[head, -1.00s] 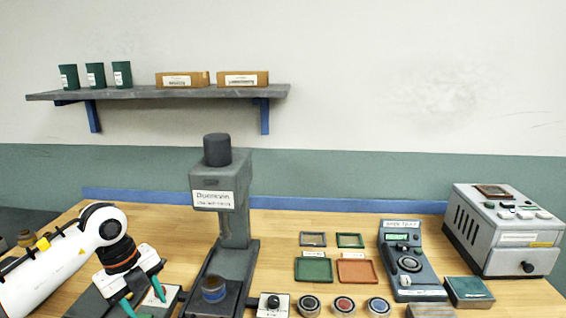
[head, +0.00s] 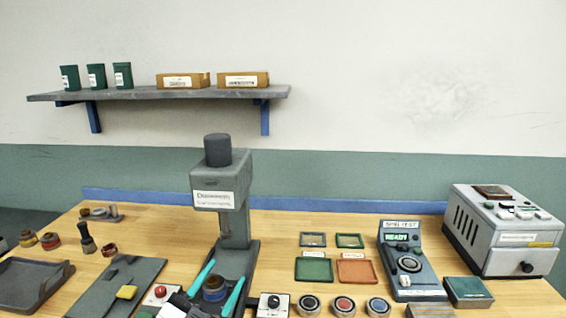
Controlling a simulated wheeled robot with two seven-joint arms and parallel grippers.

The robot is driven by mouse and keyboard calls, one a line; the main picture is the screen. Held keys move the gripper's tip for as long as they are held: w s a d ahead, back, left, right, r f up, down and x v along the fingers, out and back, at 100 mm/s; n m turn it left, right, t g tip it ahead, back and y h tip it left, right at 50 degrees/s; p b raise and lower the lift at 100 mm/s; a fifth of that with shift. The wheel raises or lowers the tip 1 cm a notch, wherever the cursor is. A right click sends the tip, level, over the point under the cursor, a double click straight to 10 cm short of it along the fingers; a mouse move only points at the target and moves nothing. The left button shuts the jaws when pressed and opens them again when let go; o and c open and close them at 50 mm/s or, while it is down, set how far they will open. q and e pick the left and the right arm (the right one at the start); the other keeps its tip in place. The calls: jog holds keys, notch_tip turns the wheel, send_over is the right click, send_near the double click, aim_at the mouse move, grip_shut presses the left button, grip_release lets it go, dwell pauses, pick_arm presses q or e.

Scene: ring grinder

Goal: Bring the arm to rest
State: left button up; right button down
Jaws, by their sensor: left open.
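My left gripper (head: 228,270) is low in the head view, at the base of the grey press (head: 216,187). Its two teal fingers are spread apart and point up the picture. A small dark cylinder with a blue band (head: 214,289) on the press base shows between the fingers, with a gap on each side. I see no contact with it, and its height relative to the fingers is hard to tell. Most of the gripper body and my left arm are cut off by the bottom edge. My right gripper is not in view.
A red-button box (head: 160,293) and a black-knob box (head: 272,303) flank the press base. A grey plate (head: 90,290) and tray (head: 30,284) lie left. The tester (head: 405,262) and a large grey unit (head: 504,230) stand right. Bare wood lies behind the small trays.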

pick_arm(q)
jog(key=s+a+f+n+g+y, duration=0.3)
jog(key=a+f+n+y, duration=0.15)
jog(key=f, duration=0.35)
jog(key=s+a+f+n+g+y, duration=0.3)
jog(key=a+f+n+y, duration=0.1)
jog(key=f+y, duration=0.25)
jog(key=s+a+f+g+h, duration=0.1)
jog(key=s+f+g, duration=0.45)
jog(key=s, duration=0.45)
jog(key=s+f+g, duration=0.5)
jog(key=s+f, duration=0.2)
jog(key=s, duration=0.3)
notch_tip(320, 180, down, 25)
jog(key=g, duration=0.1)
jog(key=s+a+f+g, duration=0.1)
jog(key=s+a+f, duration=0.2)
jog(key=s+f, duration=1.4)
jog(key=shift+f, duration=0.2)
jog(key=shift+s+g, duration=0.1)
jog(key=shift+g, duration=0.15)
